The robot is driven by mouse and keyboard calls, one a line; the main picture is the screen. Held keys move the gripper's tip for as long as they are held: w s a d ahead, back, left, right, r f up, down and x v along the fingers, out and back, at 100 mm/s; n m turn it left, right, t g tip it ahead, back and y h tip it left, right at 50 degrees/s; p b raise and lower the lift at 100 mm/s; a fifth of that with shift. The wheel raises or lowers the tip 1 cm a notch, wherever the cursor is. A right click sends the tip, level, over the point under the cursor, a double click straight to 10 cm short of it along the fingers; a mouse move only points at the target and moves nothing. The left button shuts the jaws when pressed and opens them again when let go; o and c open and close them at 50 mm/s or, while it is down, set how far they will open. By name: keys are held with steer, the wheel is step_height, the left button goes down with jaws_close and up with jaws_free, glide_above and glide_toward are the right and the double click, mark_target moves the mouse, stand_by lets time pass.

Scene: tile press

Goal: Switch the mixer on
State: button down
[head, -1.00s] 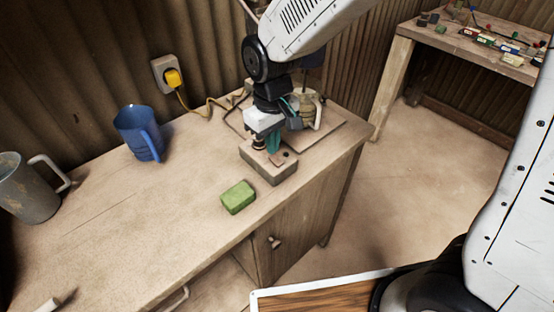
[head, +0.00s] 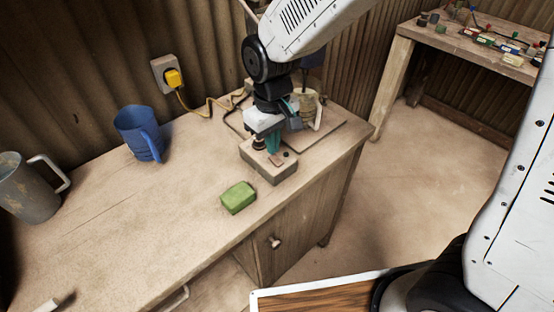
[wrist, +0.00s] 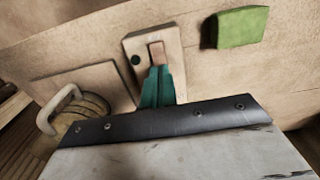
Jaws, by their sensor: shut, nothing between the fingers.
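A pale switch box (head: 268,176) stands on the worktop; in the wrist view (wrist: 171,37) its top shows a reddish rocker (wrist: 157,49) and a dark round button (wrist: 135,60). My gripper (head: 274,150) is over the box, its teal fingers pointing down and shut with nothing between them. In the wrist view the fingertips (wrist: 158,70) are at the near end of the rocker; I cannot tell whether they touch it. The mixer seems to be the vessel with a pale handle (head: 318,113) behind my arm, partly hidden; it also shows in the wrist view (wrist: 92,104).
A green block (head: 238,197) lies in front of the box. A blue jug (head: 138,133) and a grey mug (head: 28,188) stand to the left. A yellow plug (head: 173,78) sits in the wall socket, its cable running toward the mixer. The left worktop is mostly clear.

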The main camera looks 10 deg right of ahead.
steer(key=shift+f, duration=0.95)
stand_by(0.3)
steer(key=shift+r, duration=3.55)
steer(key=s+d+r+m, duration=0.3)
steer(key=s+d+r, duration=0.1)
steer(key=s+d, duration=0.5)
steer(key=s+d+r+m+t, duration=0.1)
steer(key=s+d+r+m, duration=0.2)
steer(key=s+d, duration=0.7)
step_height(320, 180, up, 2)
steer(key=shift+s+d+r+m, duration=0.25)
steer(key=shift+d+m, duration=0.15)
steer(key=shift+d, duration=0.55)
